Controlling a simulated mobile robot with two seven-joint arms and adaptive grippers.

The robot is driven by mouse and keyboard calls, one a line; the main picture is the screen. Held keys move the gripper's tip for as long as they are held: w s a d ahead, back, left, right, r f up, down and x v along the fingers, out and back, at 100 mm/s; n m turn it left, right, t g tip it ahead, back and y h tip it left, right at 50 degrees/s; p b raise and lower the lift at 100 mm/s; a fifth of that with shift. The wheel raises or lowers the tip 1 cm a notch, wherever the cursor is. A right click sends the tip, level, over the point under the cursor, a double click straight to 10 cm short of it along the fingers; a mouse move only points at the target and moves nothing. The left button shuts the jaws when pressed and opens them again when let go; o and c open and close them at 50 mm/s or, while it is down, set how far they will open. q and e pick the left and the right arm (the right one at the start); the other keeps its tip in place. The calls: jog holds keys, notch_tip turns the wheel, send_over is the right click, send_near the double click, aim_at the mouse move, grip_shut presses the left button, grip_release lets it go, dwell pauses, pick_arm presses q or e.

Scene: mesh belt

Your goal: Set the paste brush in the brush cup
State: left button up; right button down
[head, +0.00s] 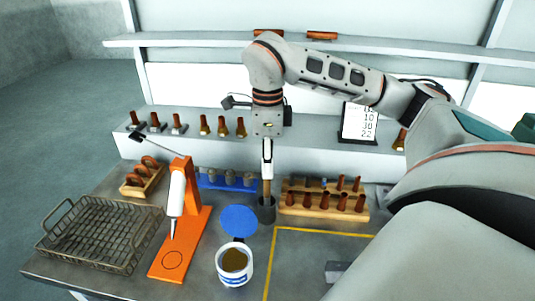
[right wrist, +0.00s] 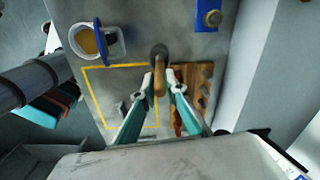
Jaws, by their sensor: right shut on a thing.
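My right gripper (head: 267,172) points straight down above the back of the bench and is shut on the wooden handle of the paste brush (head: 267,189). In the right wrist view the brush (right wrist: 159,82) shows between the fingertips. The brush is upright, and its lower end is hidden in the dark grey brush cup (head: 266,214); whether it touches the bottom cannot be seen. The cup also shows in the right wrist view (right wrist: 159,52). My left gripper is not in view.
A white paste tub (head: 233,277) and its blue lid (head: 239,220) are in front of the cup. A wooden rack (head: 322,207) stands close right, a blue rack (head: 228,181) left. An orange stand (head: 197,225) and wire basket (head: 92,241) are further left.

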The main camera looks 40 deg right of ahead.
aim_at(267, 198)
jog(key=shift+f, duration=1.85)
jog(key=c, duration=2)
grip_release()
jog(key=shift+o, duration=0.2)
